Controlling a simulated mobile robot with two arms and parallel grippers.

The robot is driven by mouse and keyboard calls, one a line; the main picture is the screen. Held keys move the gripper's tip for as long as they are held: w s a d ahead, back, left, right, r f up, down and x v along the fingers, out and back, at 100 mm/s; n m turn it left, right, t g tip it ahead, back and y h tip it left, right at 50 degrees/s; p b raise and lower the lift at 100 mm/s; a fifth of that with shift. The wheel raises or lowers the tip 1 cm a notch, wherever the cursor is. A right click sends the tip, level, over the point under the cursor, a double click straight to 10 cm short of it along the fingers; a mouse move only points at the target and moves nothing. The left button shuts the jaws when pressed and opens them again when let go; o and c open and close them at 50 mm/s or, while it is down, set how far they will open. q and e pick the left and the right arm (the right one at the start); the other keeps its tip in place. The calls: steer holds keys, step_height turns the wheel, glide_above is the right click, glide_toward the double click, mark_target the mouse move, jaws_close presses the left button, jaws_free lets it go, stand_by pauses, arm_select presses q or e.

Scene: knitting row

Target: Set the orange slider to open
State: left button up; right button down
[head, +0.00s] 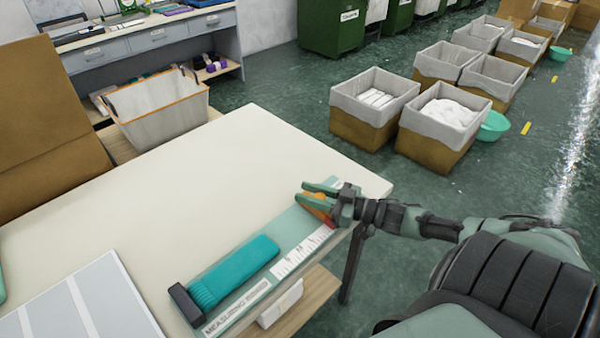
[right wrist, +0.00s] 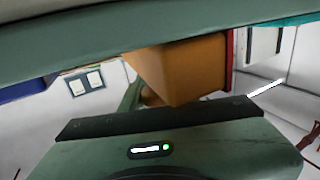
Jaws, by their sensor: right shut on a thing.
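The orange slider (head: 320,212) is at the far right end of the measuring board (head: 232,303), which lies along the table's front right edge. My right gripper (head: 318,197) is shut on the slider, with its green fingers around it. In the right wrist view the orange slider (right wrist: 185,72) shows as a block between a green finger above and my gripper's body below. A ruler strip (head: 300,252) and a teal knitted piece (head: 235,272) lie on the board, left of the slider. The fingers partly hide the slider.
The pale table top (head: 170,205) is mostly clear. A grey panel (head: 90,305) lies at its front left. A white bin with an orange rim (head: 155,108) stands behind the table. Lined cardboard boxes (head: 372,105) stand on the green floor at right.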

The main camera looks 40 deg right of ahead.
steer(key=shift+d+r, duration=0.1)
steer(key=shift+d, duration=0.15)
steer(key=c, duration=1.1)
jaws_free()
steer(key=shift+d, duration=0.1)
steer(key=shift+o, duration=0.2)
steer(key=shift+s, duration=0.2)
steer(key=v, duration=0.7)
steer(key=shift+s+d, duration=0.2)
